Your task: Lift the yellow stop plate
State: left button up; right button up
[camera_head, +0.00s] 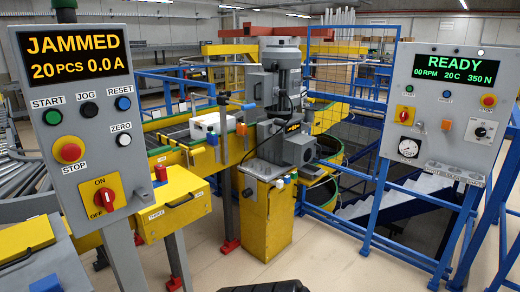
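Several yellow parts show, and I cannot tell for sure which one is the stop plate. A small yellow piece (178,142) sits at the near edge of the conveyor (172,133), just before a white box (207,126). A yellow box with a handle (172,202), marked THREE, stands below it. Neither of my grippers is in view. A dark shape at the bottom middle edge is cut off, and I cannot tell what it is.
A control panel (78,100) reading JAMMED stands at the left. Another panel (446,105) reading READY stands at the right. A grey motor (281,85) sits above a yellow column (267,218). Blue railings (395,252) close off the right.

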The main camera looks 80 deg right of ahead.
aim_at(161, 138)
jog(key=k+z, duration=0.1)
jog(key=z, duration=2.05)
jog(key=i+l, duration=0.15)
jog(key=i, duration=0.15)
jog(key=j+u, duration=0.05)
